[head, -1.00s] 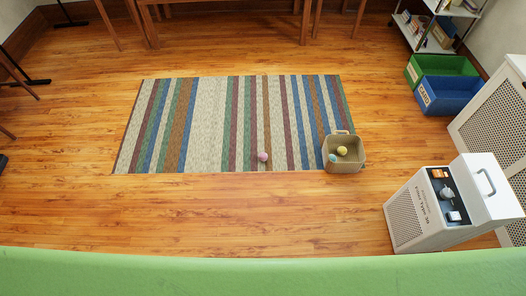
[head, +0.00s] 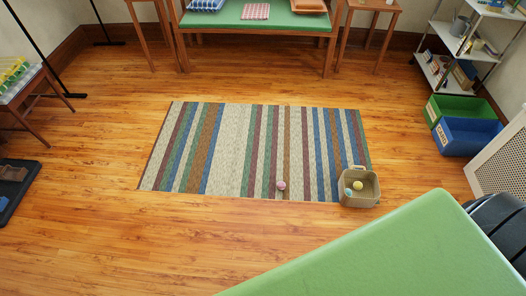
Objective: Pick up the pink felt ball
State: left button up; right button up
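The pink felt ball (head: 281,186) lies on the striped rug (head: 225,150), near its front edge and right of its middle. A tan basket (head: 361,198) stands to the right of the ball, at the rug's front right corner. It holds a yellow ball (head: 358,185) and a light blue ball (head: 348,192). The pink ball is outside the basket, a short way from it. Neither of my grippers shows in the head view.
A large green surface (head: 400,255) fills the lower right foreground. Green (head: 455,106) and blue (head: 468,136) bins stand at the right by a shelf (head: 462,45). A green-topped table (head: 258,18) is at the back.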

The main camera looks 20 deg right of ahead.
aim_at(281, 185)
jog(key=i+j+u, duration=0.1)
jog(key=i+u, duration=0.15)
jog(key=i, duration=1.55)
jog(key=i+l+z, duration=0.15)
jog(key=i+z, duration=0.65)
jog(key=i, duration=0.2)
jog(key=i+j+z, duration=0.2)
jog(key=i+z, duration=0.2)
jog(key=i+j+z, duration=0.35)
jog(key=i, duration=0.2)
jog(key=i+l+z, duration=0.25)
jog(key=z, duration=0.2)
jog(key=i+l+z, duration=0.15)
jog(key=i+z, duration=1)
jog(key=z, duration=0.15)
jog(key=i+j+z, duration=0.25)
jog(key=z, duration=0.2)
jog(key=i+l+z, duration=0.2)
jog(key=i+z, duration=0.8)
jog(key=i, duration=0.15)
jog(key=i+j+z, duration=0.3)
jog(key=i+z, duration=0.4)
jog(key=z, duration=3.45)
